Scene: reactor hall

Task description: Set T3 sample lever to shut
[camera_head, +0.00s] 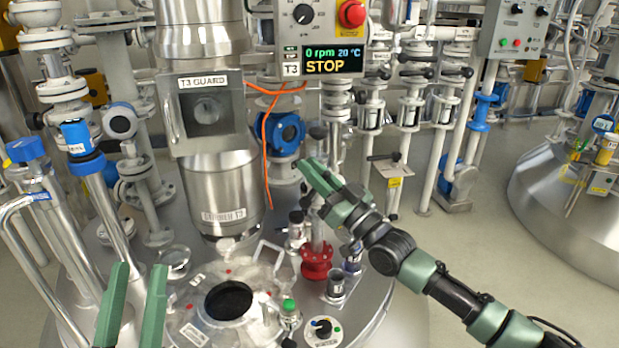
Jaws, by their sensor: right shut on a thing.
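My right gripper (312,164) reaches in from the lower right, over the valves on the right of the T3 vessel top. Its green fingers are shut on a small part, which I take to be the T3 sample lever. The fingers hide most of it, so its setting cannot be read. Just below stands a metal pipe with a red flange (316,260). My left gripper (132,268) is at the lower left, open and empty, with its two green fingers apart, away from the valves.
The T3 control box (320,60) above reads STOP. An orange cable (264,150) hangs left of my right gripper. The T3 guard (206,115), a round open port (228,300) and a dial (323,328) are close by.

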